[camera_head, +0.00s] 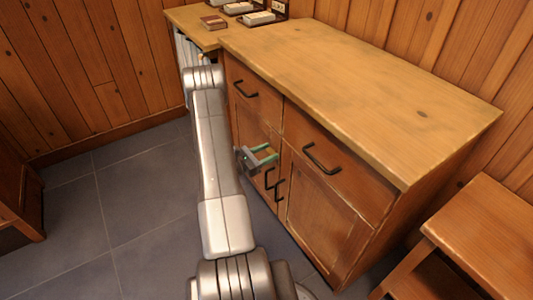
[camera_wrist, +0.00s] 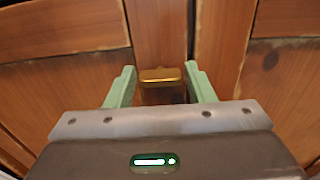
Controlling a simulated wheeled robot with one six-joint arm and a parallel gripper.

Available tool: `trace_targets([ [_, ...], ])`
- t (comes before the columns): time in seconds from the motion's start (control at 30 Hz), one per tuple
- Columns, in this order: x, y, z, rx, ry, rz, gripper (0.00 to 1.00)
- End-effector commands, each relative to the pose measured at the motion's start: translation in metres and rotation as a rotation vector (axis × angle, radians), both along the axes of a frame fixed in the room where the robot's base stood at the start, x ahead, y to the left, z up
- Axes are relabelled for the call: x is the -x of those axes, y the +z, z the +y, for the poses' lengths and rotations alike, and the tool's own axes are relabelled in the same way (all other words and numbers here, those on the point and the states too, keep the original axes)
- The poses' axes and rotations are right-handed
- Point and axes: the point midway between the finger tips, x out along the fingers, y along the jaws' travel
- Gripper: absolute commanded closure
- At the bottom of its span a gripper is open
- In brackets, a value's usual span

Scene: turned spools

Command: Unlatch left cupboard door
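The left cupboard door (camera_head: 247,119) is closed, below the left drawer and partly hidden by my arm. A brass latch (camera_wrist: 160,75) shows in the wrist view on the upright wood between the doors. My gripper (camera_head: 266,154) is in front of the cupboard near the top of the doors. Its green fingers also show in the wrist view (camera_wrist: 160,70), spread apart with the latch between them. There are gaps on both sides, and no contact shows. The latch is too small to make out in the head view.
The right cupboard door (camera_head: 318,211) is closed, with black pull handles (camera_head: 274,184) below my gripper. A drawer handle (camera_head: 321,159) juts out above it. The worktop (camera_head: 350,80) overhangs. A wooden stool (camera_head: 485,235) stands at right. The floor (camera_head: 130,215) at left is clear.

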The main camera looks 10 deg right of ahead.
Motion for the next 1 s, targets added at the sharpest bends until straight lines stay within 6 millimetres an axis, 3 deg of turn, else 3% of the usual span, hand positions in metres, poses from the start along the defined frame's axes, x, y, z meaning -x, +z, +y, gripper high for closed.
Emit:
trace_targets([
  [0.03,0.0,0.0,0.0001,0.0,0.0,0.0,0.62],
  [0.13,0.0,0.0,0.0001,0.0,0.0,0.0,0.81],
  [0.17,0.0,0.0,0.0001,0.0,0.0,0.0,0.83],
  [0.57,0.0001,-0.0025,0.0,-0.027,0.0,-0.074,0.83],
  [1.0,0.0013,-0.0066,-0.0006,-0.152,0.0,-0.417,0.83],
])
